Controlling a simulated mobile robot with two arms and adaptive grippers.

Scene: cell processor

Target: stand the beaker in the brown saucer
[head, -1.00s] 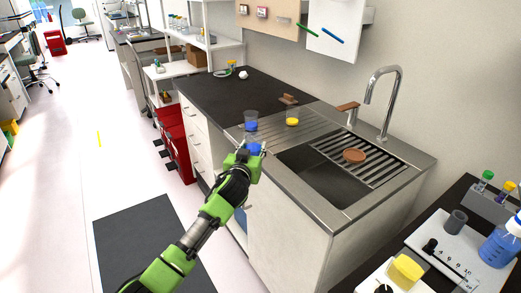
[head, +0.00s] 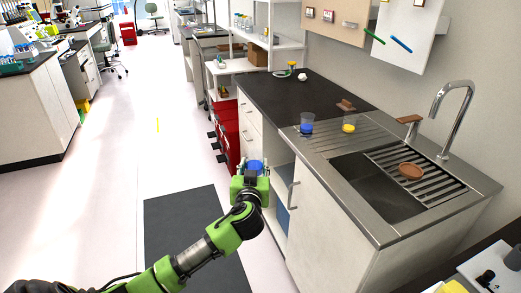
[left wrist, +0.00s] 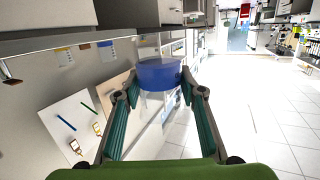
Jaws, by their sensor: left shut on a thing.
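My left gripper (head: 253,175) is shut on a clear beaker with blue contents (head: 256,166). It holds the beaker off the counter's left edge, in front of the white cabinets. In the left wrist view the beaker (left wrist: 160,74) sits between the two fingertips (left wrist: 160,90). The brown saucer (head: 411,171) lies on the slatted rack over the sink, to the right of the gripper and well apart from it; it is empty. My right gripper is not in view.
Another blue-filled beaker (head: 306,125) and a yellow-filled one (head: 349,125) stand on the steel drainboard (head: 330,143). The tap (head: 452,115) rises behind the sink (head: 375,190). Open floor lies to the left.

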